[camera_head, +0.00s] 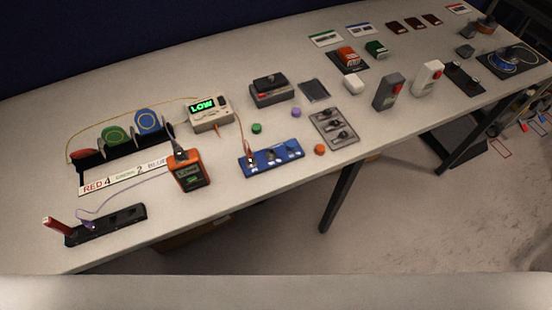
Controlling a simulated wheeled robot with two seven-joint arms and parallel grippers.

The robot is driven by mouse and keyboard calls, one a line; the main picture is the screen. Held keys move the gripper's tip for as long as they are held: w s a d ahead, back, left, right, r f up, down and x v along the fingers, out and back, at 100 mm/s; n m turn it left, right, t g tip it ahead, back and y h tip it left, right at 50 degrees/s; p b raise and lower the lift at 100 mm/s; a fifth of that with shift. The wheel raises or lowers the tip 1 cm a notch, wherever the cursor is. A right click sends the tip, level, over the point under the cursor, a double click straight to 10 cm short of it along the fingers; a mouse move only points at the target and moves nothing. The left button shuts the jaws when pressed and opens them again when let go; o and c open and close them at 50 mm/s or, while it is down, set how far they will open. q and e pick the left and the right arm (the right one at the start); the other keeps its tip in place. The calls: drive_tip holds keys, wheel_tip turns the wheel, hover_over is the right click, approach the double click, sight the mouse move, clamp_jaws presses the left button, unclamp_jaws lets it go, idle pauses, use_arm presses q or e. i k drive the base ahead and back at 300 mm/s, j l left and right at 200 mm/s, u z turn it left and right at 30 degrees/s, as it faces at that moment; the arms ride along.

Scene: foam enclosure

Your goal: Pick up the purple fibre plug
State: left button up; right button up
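A small purple plug (89,225) sits at a black holder (122,221) near the table's front left. A thin purple cable runs from it toward the orange handheld meter (189,172). The plug is small here, so I cannot tell how deeply it sits in the holder. A red pen-like tool (57,227) leans up at the holder's left end. Neither of my grippers is in view.
A blue panel (271,159) and grey tray (335,127) lie right of the meter. A box with a green LOW display (209,116) stands behind it. A loose purple disc (296,112) lies mid-table. The table (55,165) is bare left of the labelled rack.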

sight(89, 224)
drive_tip(key=k+j+u, duration=0.1)
drive_tip(key=u, duration=0.35)
drive_tip(key=j+u, duration=0.25)
drive_tip(key=u, duration=0.15)
drive_tip(key=k+j+u, duration=0.1)
drive_tip(key=u, duration=0.35)
drive_tip(key=j, duration=0.55)
